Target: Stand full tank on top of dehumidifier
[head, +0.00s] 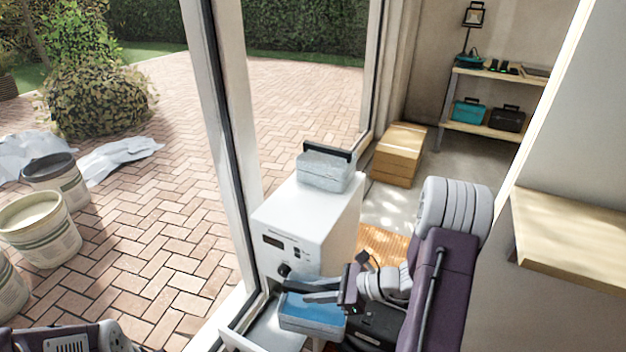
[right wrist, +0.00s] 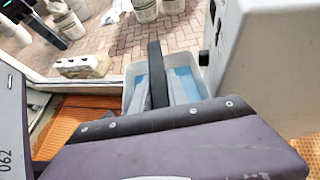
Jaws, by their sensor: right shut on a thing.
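The white dehumidifier (head: 300,222) stands upright beside the glass door frame, its control panel facing me. A pale translucent tank (head: 326,172) with a black handle rests on its top. A second tank, with blue contents (head: 312,318), is at the low front of the dehumidifier. My right gripper (head: 308,291) is shut on this blue tank at its top. In the right wrist view, the blue tank (right wrist: 188,84) shows beyond the gripper, close to the dehumidifier (right wrist: 265,65). Part of my left arm shows at the bottom left; its fingertips are not clear.
The door frame (head: 232,120) rises left of the dehumidifier. Buckets (head: 40,228) stand on the brick paving outside. A cardboard box (head: 398,155) is behind, near a shelf (head: 487,128) with tools. A wooden ledge (head: 570,240) juts in at the right.

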